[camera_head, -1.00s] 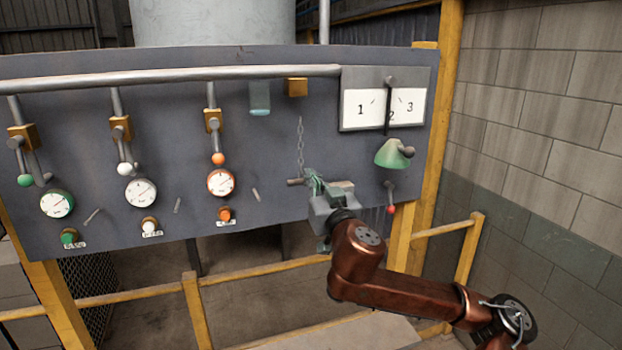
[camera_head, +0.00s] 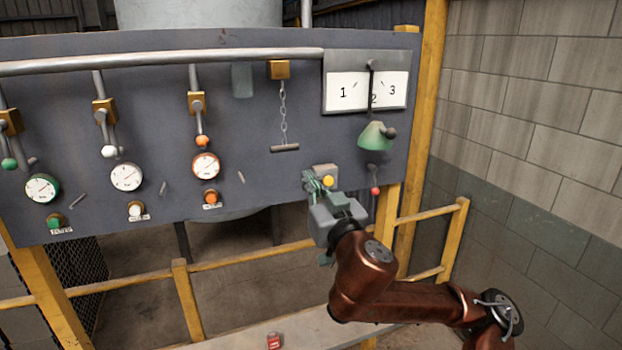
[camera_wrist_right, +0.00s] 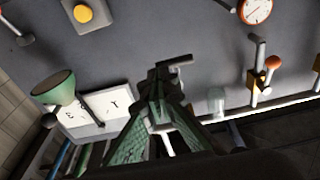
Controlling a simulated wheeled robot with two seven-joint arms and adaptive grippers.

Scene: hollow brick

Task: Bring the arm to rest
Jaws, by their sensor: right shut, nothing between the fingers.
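My right gripper (camera_head: 312,180) is shut and empty, just in front of the grey control panel (camera_head: 230,130), below and to the right of the hanging chain handle (camera_head: 285,148). The dark bar of the handle hangs level on its chain, apart from the gripper in the head view. In the right wrist view my closed green fingers (camera_wrist_right: 160,112) point at the panel, with a dark bar (camera_wrist_right: 176,61) near their tips. My copper-coloured right arm reaches in from the lower right. My left gripper is not in view.
A grey box with a yellow button (camera_head: 328,181) is close behind the gripper. A green lamp shade (camera_head: 375,137) and a red-tipped lever (camera_head: 375,190) are to its right. Yellow rails (camera_head: 430,213) run below. A small red object (camera_head: 273,341) lies on a ledge.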

